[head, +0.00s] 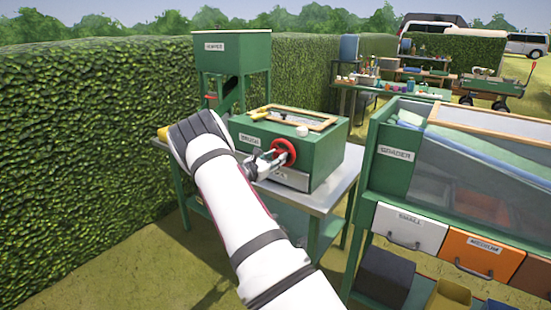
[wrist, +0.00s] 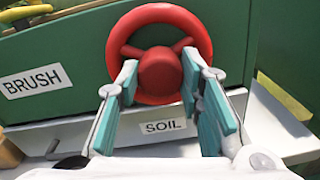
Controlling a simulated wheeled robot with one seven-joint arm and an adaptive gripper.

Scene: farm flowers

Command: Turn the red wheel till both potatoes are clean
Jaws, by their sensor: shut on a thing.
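The red wheel (head: 283,153) is on the front of the green box labelled BRUSH (head: 315,150). In the wrist view the wheel (wrist: 160,22) shows its round hub and spokes. My gripper (head: 262,163) is at the wheel, and in the wrist view its teal-padded fingers (wrist: 165,82) are on either side of the hub, shut on it. The box has a wood-framed window (head: 297,117) on top. I cannot make out the potatoes through it. A drawer front labelled SOIL (wrist: 163,127) is below the wheel.
The box stands on a metal table (head: 318,198). A green hopper (head: 232,50) rises behind it. A green grader (head: 395,155) with SMALL (head: 408,228) and MEDIUM (head: 480,255) drawers stands close on the right. A hedge (head: 80,150) runs along the left.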

